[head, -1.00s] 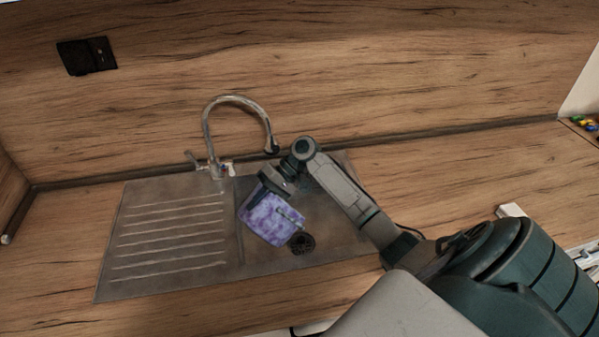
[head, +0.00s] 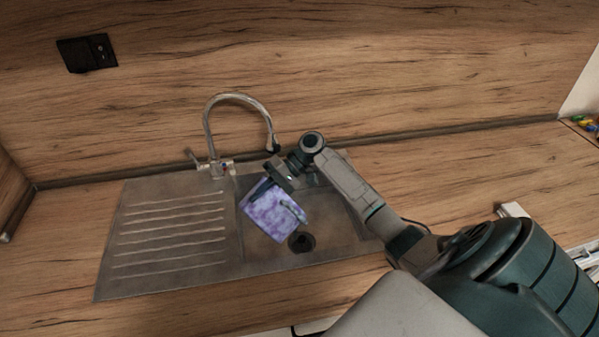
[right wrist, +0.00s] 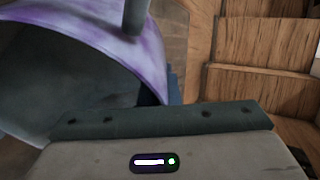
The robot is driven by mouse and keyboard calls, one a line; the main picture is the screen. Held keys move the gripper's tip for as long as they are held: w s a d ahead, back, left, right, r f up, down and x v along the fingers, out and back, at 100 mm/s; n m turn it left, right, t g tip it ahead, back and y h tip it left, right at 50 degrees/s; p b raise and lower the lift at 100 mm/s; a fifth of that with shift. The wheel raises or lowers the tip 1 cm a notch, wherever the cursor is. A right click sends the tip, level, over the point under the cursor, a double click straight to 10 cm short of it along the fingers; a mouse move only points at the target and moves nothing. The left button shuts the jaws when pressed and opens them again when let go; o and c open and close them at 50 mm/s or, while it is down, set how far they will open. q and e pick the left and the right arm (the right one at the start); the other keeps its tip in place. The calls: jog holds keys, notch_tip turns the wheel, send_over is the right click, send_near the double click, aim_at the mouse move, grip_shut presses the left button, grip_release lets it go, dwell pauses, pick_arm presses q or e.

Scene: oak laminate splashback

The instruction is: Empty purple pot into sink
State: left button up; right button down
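The purple pot (head: 266,213), mottled purple and white, is held tilted over the sink basin (head: 338,233). My right gripper (head: 268,187) is shut on the pot at its upper left side. A grey handle (head: 293,209) sticks out from the pot's right side. In the right wrist view the pot's purple wall (right wrist: 148,55) and dark grey inside (right wrist: 45,85) fill the left, close to the gripper. The pot's contents cannot be made out. My left gripper is not in view.
The curved tap (head: 238,97) stands behind the basin, its spout end close to my right wrist. A ribbed drainboard (head: 170,240) lies left of the basin. The drain (head: 302,242) shows just below the pot. The wooden counter (head: 470,175) at right is largely clear.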

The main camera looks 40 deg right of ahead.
jog(key=shift+s+d+r, duration=0.1)
jog(key=shift+d+r, duration=0.05)
jog(key=shift+d, duration=0.15)
jog(key=shift+w+d+y, duration=0.1)
jog(key=shift+w+y, duration=0.15)
jog(key=shift+y, duration=0.05)
jog(key=shift+r, duration=0.15)
jog(key=shift+s, duration=0.15)
jog(key=shift+s+d+r+b, duration=0.1)
jog(key=shift+d+r+b, duration=0.05)
jog(key=shift+d+b, duration=0.15)
jog(key=shift+w+d+r+y, duration=0.15)
jog(key=shift+w+y, duration=0.1)
jog(key=shift+y, duration=0.15)
